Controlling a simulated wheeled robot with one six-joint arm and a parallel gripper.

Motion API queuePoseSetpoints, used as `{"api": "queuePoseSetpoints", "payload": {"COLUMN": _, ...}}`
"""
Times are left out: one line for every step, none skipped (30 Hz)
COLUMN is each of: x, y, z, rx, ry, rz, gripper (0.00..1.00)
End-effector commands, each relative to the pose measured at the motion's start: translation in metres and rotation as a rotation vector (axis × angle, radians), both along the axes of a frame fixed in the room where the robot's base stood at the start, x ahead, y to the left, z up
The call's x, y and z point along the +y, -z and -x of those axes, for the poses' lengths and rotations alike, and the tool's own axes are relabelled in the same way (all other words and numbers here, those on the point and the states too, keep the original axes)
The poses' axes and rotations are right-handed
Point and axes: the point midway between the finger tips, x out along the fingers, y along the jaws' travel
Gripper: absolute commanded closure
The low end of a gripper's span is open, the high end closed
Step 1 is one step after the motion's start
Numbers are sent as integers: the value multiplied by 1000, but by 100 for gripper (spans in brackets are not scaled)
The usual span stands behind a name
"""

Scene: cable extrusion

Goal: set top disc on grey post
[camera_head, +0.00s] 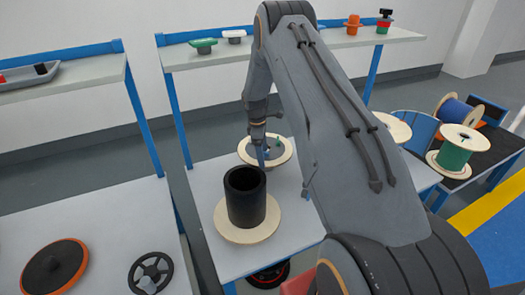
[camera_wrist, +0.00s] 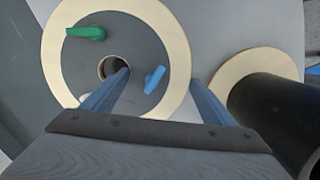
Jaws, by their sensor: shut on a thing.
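The top disc (camera_wrist: 173,45) has a pale wooden rim, a grey middle, a centre hole, and a green and a blue tab. In the head view the disc (camera_head: 283,151) is at the table's back, partly behind my gripper. My gripper (camera_wrist: 158,80) appears shut on the disc. In the wrist view, one finger is at the centre hole and the other at the outer edge. In the head view my gripper (camera_head: 264,155) points down at the disc. A dark upright hollow cylinder (camera_head: 246,205) stands on a pale round base (camera_head: 225,230); I cannot tell if it is the grey post.
In the wrist view the dark cylinder (camera_wrist: 275,110) is close to the right finger. A green-wound spool (camera_head: 454,155) and a blue-wound spool (camera_head: 455,112) are at the right. Shelves with small parts stand behind. The left table (camera_head: 110,210) holds an orange-rimmed disc (camera_head: 50,268) and a black handwheel (camera_head: 150,275).

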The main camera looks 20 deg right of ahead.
Motion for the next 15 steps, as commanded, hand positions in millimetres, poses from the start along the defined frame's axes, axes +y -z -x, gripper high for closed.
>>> {"api": "queuePoseSetpoints", "payload": {"x": 0, "y": 6, "z": 0, "rx": 0, "ry": 1, "rz": 0, "gripper": 52}}
{"api": "queuePoseSetpoints", "payload": {"x": -1, "y": 9, "z": 0, "rx": 0, "ry": 1, "rz": 0, "gripper": 52}}
{"api": "queuePoseSetpoints", "payload": {"x": -1, "y": 13, "z": 0, "rx": 1, "ry": 1, "rz": 0, "gripper": 52}}
{"api": "queuePoseSetpoints", "payload": {"x": -1, "y": 15, "z": 0, "rx": 1, "ry": 1, "rz": 0, "gripper": 52}}
{"api": "queuePoseSetpoints", "payload": {"x": -1, "y": 17, "z": 0, "rx": 1, "ry": 1, "rz": 0, "gripper": 52}}
{"api": "queuePoseSetpoints", "payload": {"x": -1, "y": 19, "z": 0, "rx": 0, "ry": 2, "rz": 0, "gripper": 52}}
{"api": "queuePoseSetpoints", "payload": {"x": -1, "y": 20, "z": 0, "rx": 0, "ry": 2, "rz": 0, "gripper": 52}}
{"api": "queuePoseSetpoints", "payload": {"x": -1, "y": 21, "z": 0, "rx": 0, "ry": 2, "rz": 0, "gripper": 52}}
{"api": "queuePoseSetpoints", "payload": {"x": -1, "y": 21, "z": 0, "rx": -1, "ry": 2, "rz": 1, "gripper": 52}}
{"api": "queuePoseSetpoints", "payload": {"x": -1, "y": 22, "z": 0, "rx": -1, "ry": 2, "rz": 1, "gripper": 52}}
{"api": "queuePoseSetpoints", "payload": {"x": -2, "y": 22, "z": 0, "rx": -1, "ry": 2, "rz": 1, "gripper": 52}}
{"api": "queuePoseSetpoints", "payload": {"x": -2, "y": 22, "z": 0, "rx": -1, "ry": 2, "rz": 1, "gripper": 52}}
{"api": "queuePoseSetpoints", "payload": {"x": -2, "y": 22, "z": 0, "rx": -1, "ry": 2, "rz": 1, "gripper": 52}}
{"api": "queuePoseSetpoints", "payload": {"x": -2, "y": 21, "z": 0, "rx": -1, "ry": 2, "rz": 1, "gripper": 52}}
{"api": "queuePoseSetpoints", "payload": {"x": -2, "y": 21, "z": 0, "rx": -1, "ry": 2, "rz": 1, "gripper": 52}}
